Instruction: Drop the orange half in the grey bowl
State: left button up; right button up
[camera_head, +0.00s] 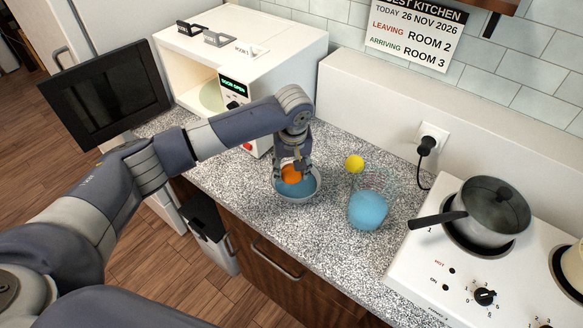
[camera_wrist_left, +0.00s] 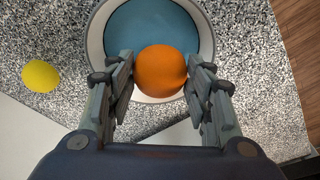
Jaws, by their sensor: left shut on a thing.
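My left gripper (camera_head: 294,172) is shut on the orange half (camera_head: 291,174) and holds it over the grey bowl (camera_head: 298,199). The bowl stands on the speckled counter and has blue inside it. In the left wrist view, the orange half (camera_wrist_left: 160,72) sits between the two fingers of the left gripper (camera_wrist_left: 160,80), overlapping the near side of the bowl (camera_wrist_left: 97,30). The exact height of the orange half above the blue cannot be told. My right gripper is not in view.
A clear vessel with blue in it (camera_head: 368,212) stands right of the bowl, with a yellow ball (camera_head: 355,163) by its top. A white microwave (camera_head: 280,62) stands behind left, its door open. A lidded pot (camera_head: 487,225) sits on the white stove (camera_head: 410,262) at right.

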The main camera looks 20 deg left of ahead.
aim_at(292, 178)
pick_arm(q)
jog(key=o, duration=1.6)
jog(key=shift+r, duration=0.15)
jog(key=r, duration=0.4)
jog(key=s+r, duration=0.1)
jog(key=r, duration=0.6)
jog(key=shift+s+d+r, duration=0.35)
jog(key=shift+d, duration=0.05)
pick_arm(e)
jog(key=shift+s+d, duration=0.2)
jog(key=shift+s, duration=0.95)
pick_arm(q)
jog(key=shift+f, duration=0.1)
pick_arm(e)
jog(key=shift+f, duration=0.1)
